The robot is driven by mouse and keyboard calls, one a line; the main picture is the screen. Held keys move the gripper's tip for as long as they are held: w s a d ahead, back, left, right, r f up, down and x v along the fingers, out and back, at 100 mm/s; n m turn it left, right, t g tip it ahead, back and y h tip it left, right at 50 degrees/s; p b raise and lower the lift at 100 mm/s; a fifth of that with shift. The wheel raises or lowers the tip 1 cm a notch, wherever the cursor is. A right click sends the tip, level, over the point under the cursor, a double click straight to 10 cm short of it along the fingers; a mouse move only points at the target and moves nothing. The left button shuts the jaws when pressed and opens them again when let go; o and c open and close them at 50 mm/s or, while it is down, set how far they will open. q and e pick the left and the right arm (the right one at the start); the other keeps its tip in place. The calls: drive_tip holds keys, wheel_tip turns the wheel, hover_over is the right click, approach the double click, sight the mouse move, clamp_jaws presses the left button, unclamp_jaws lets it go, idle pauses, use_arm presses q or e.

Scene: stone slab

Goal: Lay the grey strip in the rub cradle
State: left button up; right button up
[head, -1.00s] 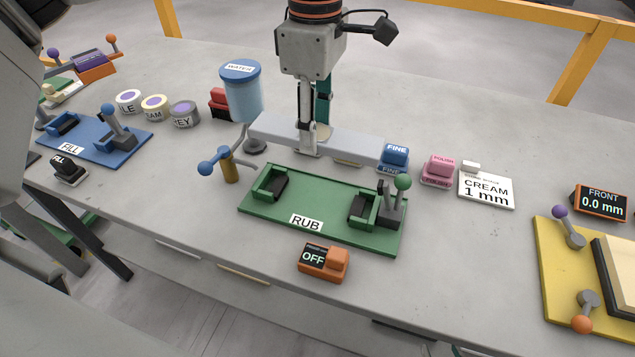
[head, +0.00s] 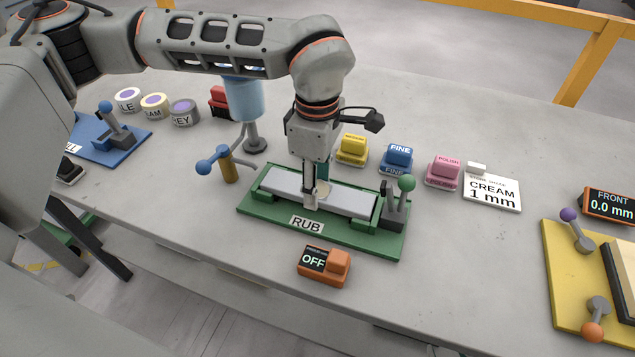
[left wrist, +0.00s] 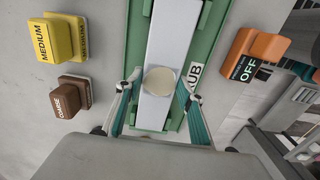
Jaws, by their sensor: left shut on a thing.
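The grey strip (head: 345,199) lies lengthwise over the green rub cradle (head: 265,222), between its end blocks, in the head view. Whether it rests fully on the cradle or is just above it, I cannot tell. My left gripper (head: 315,201) is shut on the strip near its middle, pointing down. In the left wrist view the strip (left wrist: 168,45) runs between the fingers, with a round cream patch (left wrist: 159,80) on its face. The cradle (left wrist: 204,40) shows on both sides of it. A green-knobbed lever (head: 405,184) stands at the cradle's right end. My right gripper is out of view.
An orange switch box reading OFF (head: 324,264) sits in front of the cradle. Behind are yellow (head: 352,149), blue FINE (head: 397,157) and pink (head: 444,170) blocks. A blue-handled tap (head: 207,166) stands close to the cradle's left. A CREAM 1 mm card (head: 492,192) lies to the right.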

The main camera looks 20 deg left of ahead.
use_arm(q)
drive_tip(key=shift+r, duration=0.15)
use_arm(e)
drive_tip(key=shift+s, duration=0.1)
use_arm(q)
drive_tip(key=shift+f, duration=0.2)
drive_tip(key=o, duration=1.4)
drive_tip(key=shift+o, duration=0.2)
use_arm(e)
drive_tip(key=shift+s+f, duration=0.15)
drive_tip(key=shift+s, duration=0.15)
use_arm(q)
drive_tip(key=shift+r, duration=0.1)
drive_tip(key=shift+r, duration=0.2)
wheel_tip(320, 180, up, 12)
drive_tip(key=p, duration=0.1)
drive_tip(key=shift+f, duration=0.15)
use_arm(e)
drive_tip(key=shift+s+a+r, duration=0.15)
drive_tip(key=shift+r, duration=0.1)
